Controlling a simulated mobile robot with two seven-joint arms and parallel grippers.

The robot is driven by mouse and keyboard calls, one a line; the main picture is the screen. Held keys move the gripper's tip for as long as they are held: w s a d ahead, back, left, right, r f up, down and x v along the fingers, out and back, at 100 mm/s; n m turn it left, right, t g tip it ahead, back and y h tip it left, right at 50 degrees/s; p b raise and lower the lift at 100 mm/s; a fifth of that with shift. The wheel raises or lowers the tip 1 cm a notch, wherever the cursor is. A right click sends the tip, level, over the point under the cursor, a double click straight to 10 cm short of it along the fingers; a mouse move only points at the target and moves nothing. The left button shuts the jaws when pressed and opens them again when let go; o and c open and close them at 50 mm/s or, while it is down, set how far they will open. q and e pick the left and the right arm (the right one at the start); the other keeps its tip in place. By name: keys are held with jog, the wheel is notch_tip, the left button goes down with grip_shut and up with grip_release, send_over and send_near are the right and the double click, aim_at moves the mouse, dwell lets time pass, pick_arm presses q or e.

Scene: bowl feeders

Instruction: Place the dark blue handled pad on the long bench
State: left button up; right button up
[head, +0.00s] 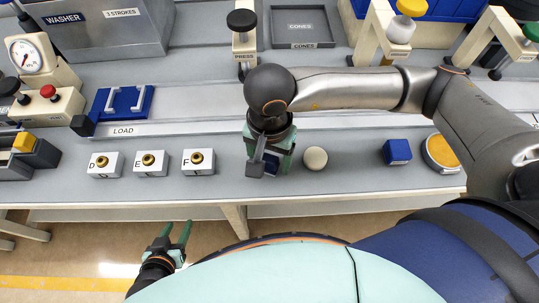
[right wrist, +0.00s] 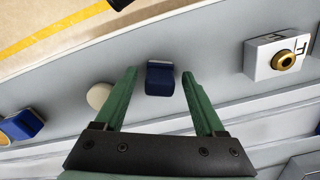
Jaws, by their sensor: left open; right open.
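A dark blue piece, taken as the handled pad (right wrist: 160,80), rests on the long bench (head: 340,188) near its front edge. It has a pale grey strip on one side; I cannot make out its handle clearly. In the head view it is mostly hidden under my right gripper (head: 270,165). In the right wrist view my right gripper (right wrist: 163,100) is open, its green fingers on either side of the pad with gaps at both sides. My left gripper (head: 178,232) is open and empty, in front of the bench's front edge.
A cream round knob (head: 315,158) sits close right of my right gripper. A blue cube (head: 397,151) and a yellow-topped dish (head: 441,153) are further right. White blocks D, E and F (head: 198,162) stand left. A blue plate with white handles (head: 122,103) lies behind them.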

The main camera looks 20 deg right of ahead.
aim_at(269, 159)
jog(key=shift+r, duration=0.35)
notch_tip(269, 159, up, 12)
jog(key=shift+f, duration=0.2)
dwell(0.3)
